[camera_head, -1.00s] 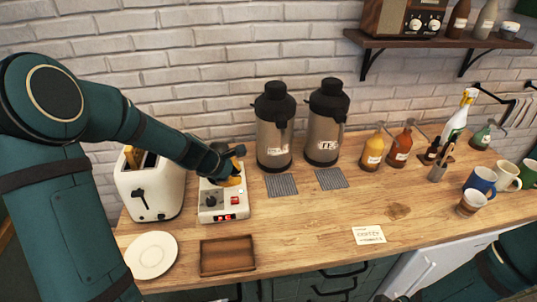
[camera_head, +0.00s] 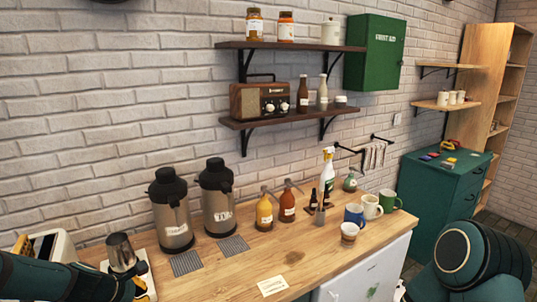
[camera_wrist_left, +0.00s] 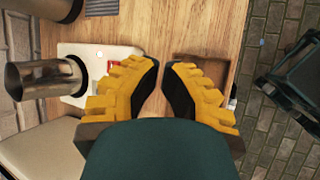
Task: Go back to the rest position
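My left gripper (camera_wrist_left: 164,68) shows in the left wrist view with its two yellow-padded fingers apart and nothing between them. In the head view it is at the lower left edge (camera_head: 140,287), partly cut off, beside the metal pitcher. The metal pitcher (camera_head: 121,252) stands on the white hot plate; it also shows in the left wrist view (camera_wrist_left: 45,77), to the left of the fingers and apart from them. My right arm (camera_head: 475,262) is at the lower right; its gripper fingers are not visible.
A toaster (camera_head: 57,245) stands at the left. Two flasks (camera_head: 172,215), sauce bottles (camera_head: 264,212) and mugs (camera_head: 354,214) line the counter (camera_head: 240,272). A brown tray (camera_wrist_left: 208,68) lies beyond the gripper. The counter's front middle is mostly clear, with a small card (camera_head: 272,286).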

